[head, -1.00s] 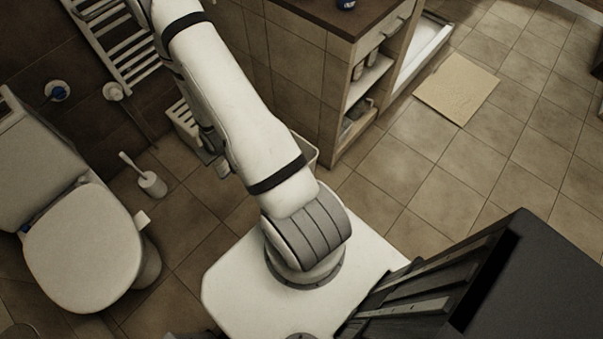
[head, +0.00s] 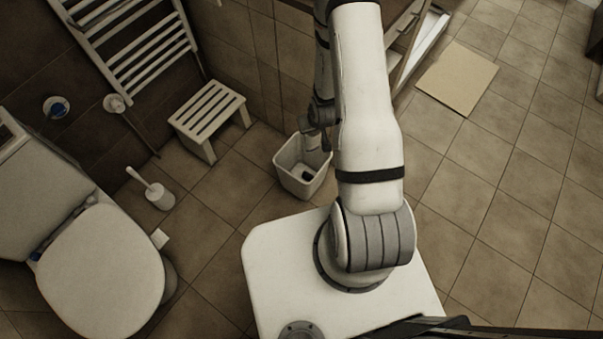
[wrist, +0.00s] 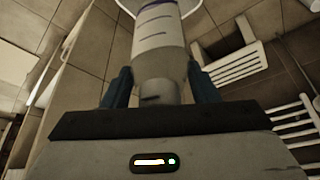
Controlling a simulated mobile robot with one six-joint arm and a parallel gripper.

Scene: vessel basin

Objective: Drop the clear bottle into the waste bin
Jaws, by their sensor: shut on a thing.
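The clear bottle (wrist: 158,45), with thin dark bands on a pale body, stands between the dark blue fingers of my gripper (wrist: 161,88) in the wrist view. The gripper is shut on it. The waste bin (head: 286,177) is a white open-topped tub on the floor in the head view, left of my arm. My arm's end hangs over the bin's right side, and the fingers and bottle are too small there to tell apart. A white curved rim, likely the bin's (wrist: 191,10), shows beyond the bottle in the wrist view. A dark patch shows inside the bin; I cannot tell what it is.
A white slatted stool (head: 209,108) stands left of the bin by the wall. A toilet brush (head: 158,193) and the toilet (head: 100,262) are further left. A towel rack (head: 140,55) hangs behind. A beige mat (head: 457,78) lies on open floor at right.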

